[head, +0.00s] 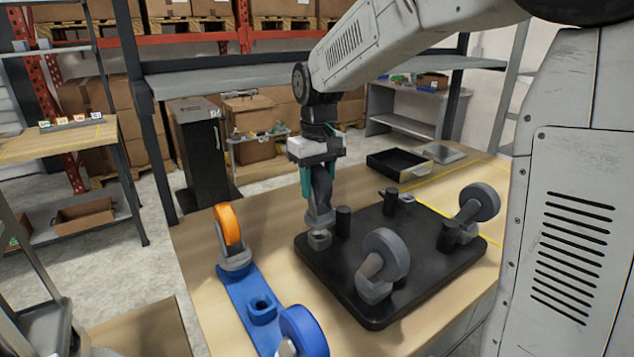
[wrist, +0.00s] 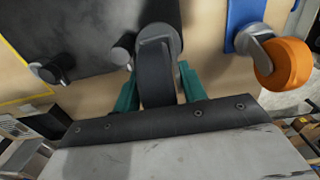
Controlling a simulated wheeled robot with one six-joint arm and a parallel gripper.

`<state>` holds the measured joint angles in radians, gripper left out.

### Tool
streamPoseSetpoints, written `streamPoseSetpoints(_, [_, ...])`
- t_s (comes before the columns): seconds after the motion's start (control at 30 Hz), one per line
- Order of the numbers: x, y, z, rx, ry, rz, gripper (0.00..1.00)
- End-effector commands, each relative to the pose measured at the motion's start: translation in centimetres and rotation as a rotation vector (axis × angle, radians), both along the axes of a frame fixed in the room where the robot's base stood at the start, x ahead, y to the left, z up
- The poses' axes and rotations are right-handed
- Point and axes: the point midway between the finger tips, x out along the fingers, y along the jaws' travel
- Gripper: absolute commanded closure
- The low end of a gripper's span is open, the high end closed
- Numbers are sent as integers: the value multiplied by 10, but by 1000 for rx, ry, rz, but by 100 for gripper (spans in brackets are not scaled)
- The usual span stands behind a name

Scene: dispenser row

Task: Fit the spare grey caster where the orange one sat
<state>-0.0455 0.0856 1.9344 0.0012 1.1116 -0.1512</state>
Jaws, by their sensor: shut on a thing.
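My gripper (head: 320,172) points down, its teal fingers shut on a dark grey caster (head: 320,190). The held caster has its wheel up and its bracket down, over the left corner of the black plate (head: 345,290). A small grey block (head: 319,239) shows directly under the bracket; I cannot tell whether they touch. The wrist view shows the held wheel (wrist: 157,70) between the fingers (wrist: 158,85). Two grey casters stand on the plate, one in front (head: 385,258) and one at right (head: 476,203). The orange caster (head: 229,228) stands at the far end of the blue rack (head: 243,292).
A blue caster (head: 303,332) stands at the rack's near end, with an empty blue socket (head: 262,304) between. A black open tray (head: 398,163) lies behind the plate. Bare wood lies between rack and plate.

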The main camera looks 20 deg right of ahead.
Motion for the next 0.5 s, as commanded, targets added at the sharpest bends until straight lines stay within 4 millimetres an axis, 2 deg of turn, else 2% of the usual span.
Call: streamPoseSetpoints(0.5, [0, 0, -12, 0, 0, 0, 92])
